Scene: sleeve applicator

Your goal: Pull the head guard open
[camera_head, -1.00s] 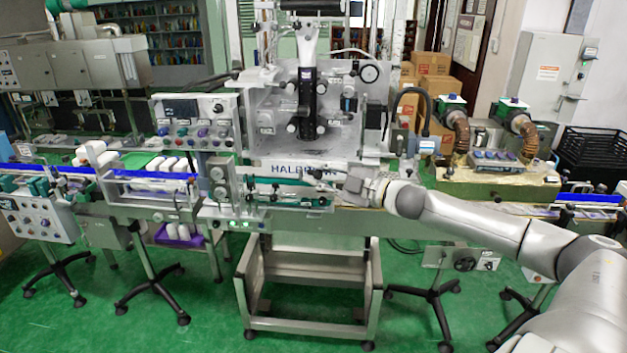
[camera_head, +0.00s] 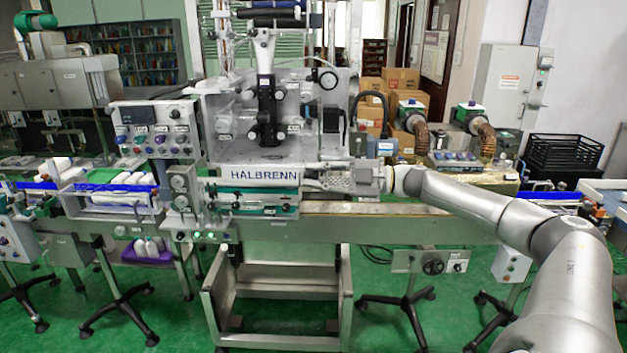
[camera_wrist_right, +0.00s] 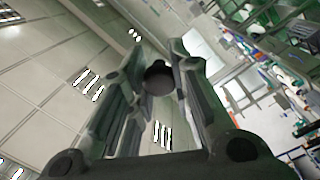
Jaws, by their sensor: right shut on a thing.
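The labelling head (camera_head: 262,110) stands in the middle of the head view, on the machine marked HALBRENN. What looks like a clear head guard (camera_head: 312,98) stands around it; its edges are hard to make out. My right gripper (camera_head: 308,182) is at the right end of the HALBRENN plate, low in front of the machine. In the right wrist view, the fingers of my right gripper (camera_wrist_right: 160,92) are around a dark round knob (camera_wrist_right: 158,76). I cannot tell how the knob joins the guard. My left gripper is not in view.
A control box (camera_head: 155,130) with knobs stands left of the head. The conveyor (camera_head: 400,222) runs across below my right arm. White bottles (camera_head: 62,163) stand on the left. Motors (camera_head: 470,115) stand at the right rear.

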